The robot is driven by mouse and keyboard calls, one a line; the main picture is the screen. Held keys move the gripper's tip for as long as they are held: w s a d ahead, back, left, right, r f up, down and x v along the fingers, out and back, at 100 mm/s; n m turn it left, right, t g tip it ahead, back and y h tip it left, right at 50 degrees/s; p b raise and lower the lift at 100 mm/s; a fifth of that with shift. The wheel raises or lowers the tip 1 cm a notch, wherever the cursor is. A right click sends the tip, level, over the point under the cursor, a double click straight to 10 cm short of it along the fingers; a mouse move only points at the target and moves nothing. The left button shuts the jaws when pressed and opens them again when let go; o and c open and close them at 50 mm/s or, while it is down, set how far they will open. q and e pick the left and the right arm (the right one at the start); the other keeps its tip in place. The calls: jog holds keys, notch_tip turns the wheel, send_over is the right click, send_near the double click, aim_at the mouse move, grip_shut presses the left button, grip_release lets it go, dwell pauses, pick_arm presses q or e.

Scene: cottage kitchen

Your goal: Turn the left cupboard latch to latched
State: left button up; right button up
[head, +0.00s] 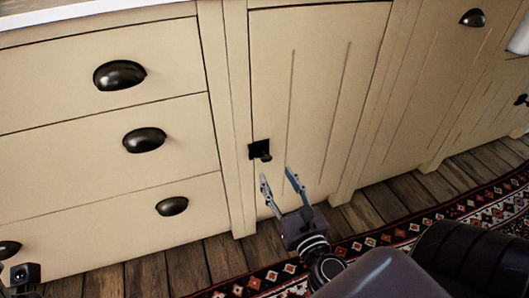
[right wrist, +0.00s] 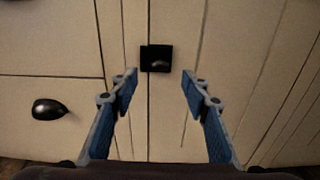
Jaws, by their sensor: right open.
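The left cupboard latch (head: 260,150) is a small black plate with a knob. It sits at the left edge of a cream cupboard door (head: 315,90), near the frame post. In the right wrist view the latch (right wrist: 157,59) is straight ahead, just beyond the fingertips. My right gripper (head: 278,177) is open and empty, with its fingers pointing at the door just below the latch. The two fingers (right wrist: 160,82) are spread on either side of the latch's line, apart from it. My left gripper's fingers do not show.
Drawers with black cup handles (head: 119,75) stand left of the door. Another black latch (head: 521,100) is at the far right. A patterned rug (head: 440,215) lies on the wooden floor (head: 190,265). A small dark part at the bottom left is unclear.

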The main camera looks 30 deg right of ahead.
aim_at(268, 159)
jog(key=p+x, duration=0.2)
jog(key=x, duration=0.3)
jog(key=shift+w+d+r, duration=0.1)
jog(key=shift+w+r, duration=0.1)
jog(key=shift+w, duration=0.1)
jog(key=shift+w+d+f, duration=0.15)
jog(key=shift+w, duration=0.5)
jog(key=shift+c, duration=0.7)
jog(key=c, duration=1)
